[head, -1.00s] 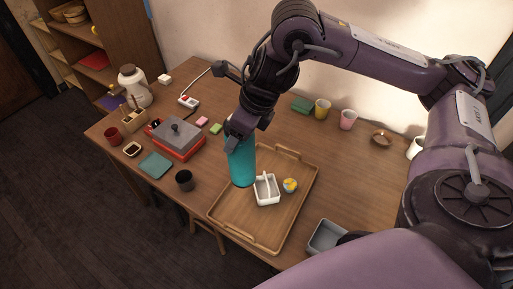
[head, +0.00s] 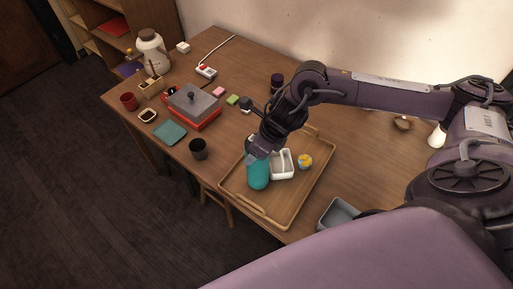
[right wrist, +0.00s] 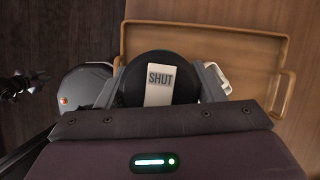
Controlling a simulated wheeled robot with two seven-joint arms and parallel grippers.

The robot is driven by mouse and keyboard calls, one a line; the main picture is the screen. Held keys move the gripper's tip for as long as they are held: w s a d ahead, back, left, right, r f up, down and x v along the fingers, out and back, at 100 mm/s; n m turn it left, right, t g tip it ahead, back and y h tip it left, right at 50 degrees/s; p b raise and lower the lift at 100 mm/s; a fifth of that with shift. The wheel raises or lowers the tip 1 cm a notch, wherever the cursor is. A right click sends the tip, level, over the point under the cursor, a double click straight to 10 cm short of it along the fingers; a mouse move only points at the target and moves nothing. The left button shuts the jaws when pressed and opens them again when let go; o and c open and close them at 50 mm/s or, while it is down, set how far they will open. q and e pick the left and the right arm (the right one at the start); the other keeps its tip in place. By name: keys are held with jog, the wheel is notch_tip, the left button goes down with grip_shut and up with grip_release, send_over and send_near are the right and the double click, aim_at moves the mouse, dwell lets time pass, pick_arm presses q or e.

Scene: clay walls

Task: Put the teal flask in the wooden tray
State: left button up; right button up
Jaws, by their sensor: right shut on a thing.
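The teal flask (head: 258,175) is upright in my right gripper (head: 263,150), which is shut around its upper part. In the head view the flask is over the left-middle part of the wooden tray (head: 285,208); I cannot tell if its base touches the tray floor. In the right wrist view I look down on its black cap (right wrist: 184,88), which bears a label reading "SHUT". The gripper fingers stand on both sides of it, and the tray (right wrist: 215,31) lies below.
In the tray, a white caddy (head: 283,166) stands close beside the flask, and a yellow and blue ball (head: 305,161) lies right of it. A dark cup (head: 198,148) stands left of the tray. A grey bin (head: 338,213) is at the front right. The tray's front part is bare.

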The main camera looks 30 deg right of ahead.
jog(key=shift+f, duration=0.5)
jog(key=o, duration=1.7)
jog(key=shift+r, duration=0.2)
jog(key=b+v, duration=0.1)
jog(key=v, duration=1.1)
jog(key=shift+f, duration=0.1)
